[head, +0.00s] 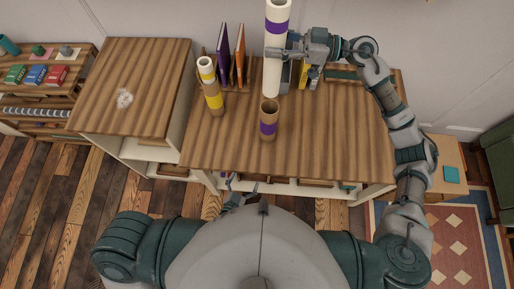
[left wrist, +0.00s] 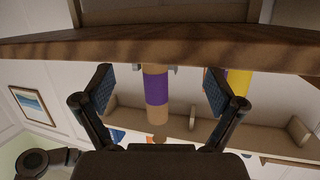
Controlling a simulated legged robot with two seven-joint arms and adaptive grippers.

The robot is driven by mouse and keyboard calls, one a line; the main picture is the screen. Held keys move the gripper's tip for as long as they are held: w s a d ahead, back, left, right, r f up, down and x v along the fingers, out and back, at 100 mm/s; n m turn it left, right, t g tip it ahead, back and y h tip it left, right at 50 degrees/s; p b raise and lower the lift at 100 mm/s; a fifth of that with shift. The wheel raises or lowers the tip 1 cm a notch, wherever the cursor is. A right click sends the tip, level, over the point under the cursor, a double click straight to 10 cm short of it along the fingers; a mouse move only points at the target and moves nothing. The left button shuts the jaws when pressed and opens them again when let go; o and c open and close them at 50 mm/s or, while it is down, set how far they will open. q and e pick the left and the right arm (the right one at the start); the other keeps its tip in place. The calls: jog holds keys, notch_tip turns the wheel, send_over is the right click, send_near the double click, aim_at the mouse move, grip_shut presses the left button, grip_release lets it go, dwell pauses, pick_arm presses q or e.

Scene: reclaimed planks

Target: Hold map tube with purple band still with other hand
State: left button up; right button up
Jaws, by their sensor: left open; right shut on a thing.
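The brown map tube with a purple band (head: 268,128) stands upright on the desk, its open mouth facing up. It also shows in the left wrist view (left wrist: 156,88), upside down, framed between my open fingers but beyond them. My right gripper (head: 275,52) is shut on a long white roll with purple bands (head: 273,76) and holds it upright. The roll's lower end appears just above the tube's mouth, seemingly apart from it. My left gripper (head: 242,184) is open and empty at the desk's front edge, below the tube and not touching it.
The desk (head: 330,135) has clear top around the tube. A brown tube with a yellow band (head: 215,100) holds a white roll to the left. Books (head: 239,55) stand at the back. The desk's front edge (left wrist: 160,45) lies close to my left gripper.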

aim_at(266, 129)
pick_arm(q)
jog(key=w+d+r+t+h, duration=0.1)
jog(key=w+d+r+t, duration=0.25)
jog(key=w+r, duration=0.7)
pick_arm(e)
jog(key=shift+w, duration=0.1)
pick_arm(q)
jog(key=shift+n+g, duration=0.3)
jog(key=shift+g, duration=0.05)
jog(key=x, duration=0.7)
jog(key=d+x, duration=0.1)
jog(key=x, duration=0.3)
jog(key=shift+r, duration=0.35)
jog(key=c, duration=1.3)
jog(key=shift+o, duration=0.2)
